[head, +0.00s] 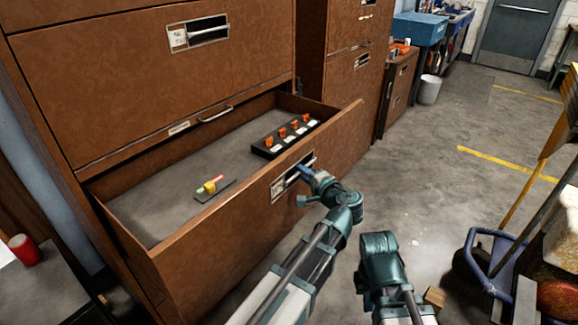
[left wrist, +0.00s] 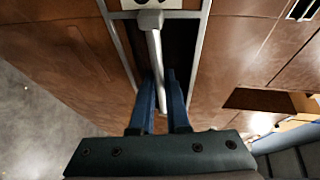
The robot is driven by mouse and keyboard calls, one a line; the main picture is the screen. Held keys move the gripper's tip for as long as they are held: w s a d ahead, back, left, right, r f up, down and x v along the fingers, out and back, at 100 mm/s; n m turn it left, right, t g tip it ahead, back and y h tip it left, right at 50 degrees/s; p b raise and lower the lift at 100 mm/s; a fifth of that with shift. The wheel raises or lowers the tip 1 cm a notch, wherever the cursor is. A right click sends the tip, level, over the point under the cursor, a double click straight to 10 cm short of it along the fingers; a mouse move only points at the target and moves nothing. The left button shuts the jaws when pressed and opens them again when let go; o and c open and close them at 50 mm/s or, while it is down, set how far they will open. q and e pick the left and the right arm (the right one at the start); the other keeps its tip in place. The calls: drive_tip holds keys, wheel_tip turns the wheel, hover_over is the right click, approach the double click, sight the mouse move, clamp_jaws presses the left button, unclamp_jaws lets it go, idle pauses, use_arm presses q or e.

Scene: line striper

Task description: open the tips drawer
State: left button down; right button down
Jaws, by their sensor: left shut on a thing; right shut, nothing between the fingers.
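The brown tips drawer (head: 215,250) is pulled well out of its cabinet, with its inside in view. Its metal-framed pull with a light bar handle shows in the left wrist view (left wrist: 154,50). My left gripper (head: 306,173) is at the drawer front, its blue fingers (left wrist: 161,98) shut on the handle bar. Inside the drawer, a black rack (head: 262,151) holds several orange tips at the far right. A yellow-green piece with a red part (head: 208,187) lies on a dark plate nearer the left. My right gripper (head: 380,252) is apart from the drawer, empty over the floor.
A closed upper drawer (head: 130,85) is above the open one. A second brown cabinet (head: 345,90) stands behind it. A red can (head: 24,250) is on a surface at the left. A blue-framed cart (head: 490,265) stands at the right. The floor (head: 430,185) between is mostly clear.

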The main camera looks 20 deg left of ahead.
use_arm(q)
drive_tip(key=shift+s+d, duration=0.25)
drive_tip(key=shift+d, duration=0.3)
drive_tip(key=c, duration=1.2)
unclamp_jaws()
